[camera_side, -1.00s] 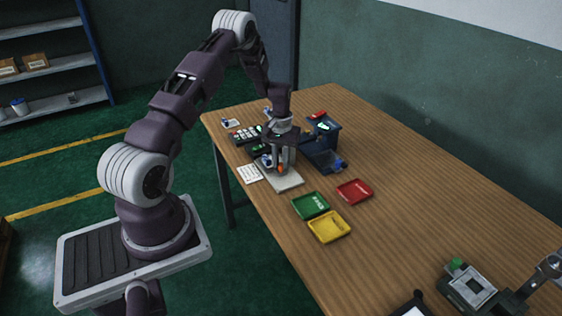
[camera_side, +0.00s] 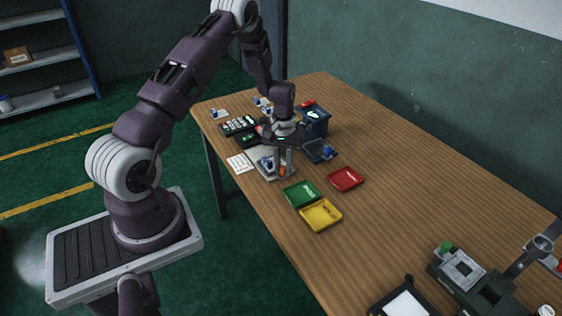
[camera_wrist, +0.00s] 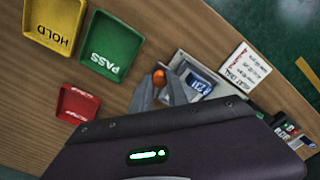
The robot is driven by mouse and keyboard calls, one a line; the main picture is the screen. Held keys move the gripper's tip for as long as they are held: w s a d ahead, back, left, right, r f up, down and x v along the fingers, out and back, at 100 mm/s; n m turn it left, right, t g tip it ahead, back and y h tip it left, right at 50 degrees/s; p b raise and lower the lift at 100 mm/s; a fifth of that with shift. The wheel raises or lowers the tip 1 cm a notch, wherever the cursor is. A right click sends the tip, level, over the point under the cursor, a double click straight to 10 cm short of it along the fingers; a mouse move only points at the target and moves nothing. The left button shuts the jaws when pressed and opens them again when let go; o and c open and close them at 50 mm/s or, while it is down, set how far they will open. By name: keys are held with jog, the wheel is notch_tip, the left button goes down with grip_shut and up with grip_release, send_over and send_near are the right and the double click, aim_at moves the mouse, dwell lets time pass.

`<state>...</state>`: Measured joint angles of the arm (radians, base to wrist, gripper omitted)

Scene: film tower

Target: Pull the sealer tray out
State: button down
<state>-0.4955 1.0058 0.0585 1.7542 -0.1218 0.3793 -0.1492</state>
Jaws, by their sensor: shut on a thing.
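The rest of that piece is hidden by the fingers. Neither sealer nor tray can be made out in the wrist view.
A pale plate (camera_side: 265,172) with a blue-marked item is beside my fingers. Green (camera_side: 301,193), yellow (camera_side: 321,215) and red (camera_side: 346,179) trays lie closer to the camera. A white card (camera_side: 240,163) is left. The table's right middle is clear.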

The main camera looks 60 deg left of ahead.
jog(key=shift+d, duration=0.3)
jog(key=c, duration=1.4)
grip_release()
jog(key=shift+c, duration=0.2)
jog(key=shift+o, duration=0.7)
jog(key=shift+a, duration=0.1)
jog(key=shift+r, duration=0.1)
notch_tip(320, 180, up, 7)
jog(key=shift+f, duration=0.1)
